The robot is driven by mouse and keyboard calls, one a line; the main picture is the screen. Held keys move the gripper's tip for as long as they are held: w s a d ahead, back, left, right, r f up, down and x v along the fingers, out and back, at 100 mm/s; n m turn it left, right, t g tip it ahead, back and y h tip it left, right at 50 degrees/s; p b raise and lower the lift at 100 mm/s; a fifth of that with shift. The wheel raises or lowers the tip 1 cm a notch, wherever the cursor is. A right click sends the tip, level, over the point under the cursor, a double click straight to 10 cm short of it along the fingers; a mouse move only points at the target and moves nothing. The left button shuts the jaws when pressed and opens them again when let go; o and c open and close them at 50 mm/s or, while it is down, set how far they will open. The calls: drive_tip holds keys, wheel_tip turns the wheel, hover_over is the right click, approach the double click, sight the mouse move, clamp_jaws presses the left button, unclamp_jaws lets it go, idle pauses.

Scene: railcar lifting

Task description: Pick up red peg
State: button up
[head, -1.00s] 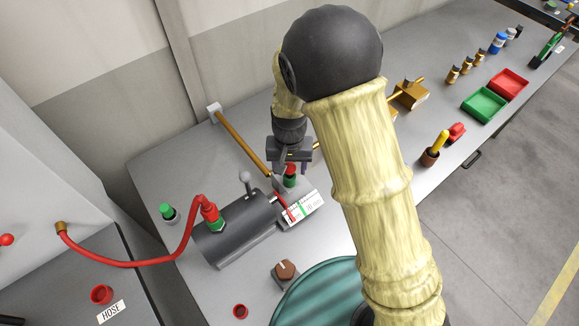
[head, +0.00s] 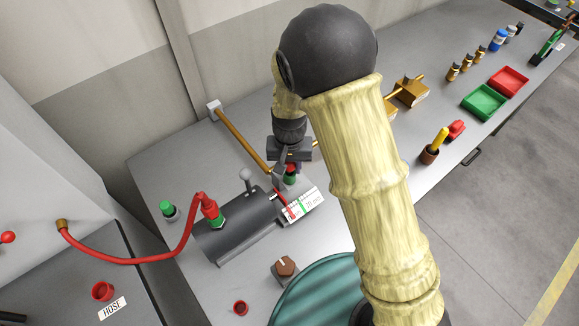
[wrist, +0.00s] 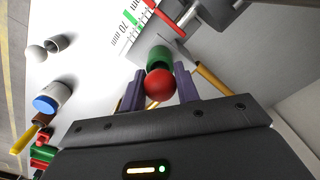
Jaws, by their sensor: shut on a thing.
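The red peg shows as a red ball-shaped top (wrist: 160,85) in the wrist view, directly above a green collar (wrist: 159,58). In the head view its red top (head: 290,170) stands beside the right end of the grey cylinder. My gripper (wrist: 162,88) has its two purple fingers on either side of the red top and is shut on it. In the head view my gripper (head: 290,164) reaches down over the peg, partly hiding it. The peg still stands at its green collar. Its lower part is hidden.
A grey cylinder (head: 238,228) with a red hose (head: 150,260) lies left of the peg. A white scale plate (head: 302,206) with a red pointer is just below. Green (head: 484,102) and red (head: 509,82) trays sit far right.

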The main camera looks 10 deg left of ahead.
wheel_tip(320, 180, up, 10)
drive_tip(key=shift+b, duration=1.2)
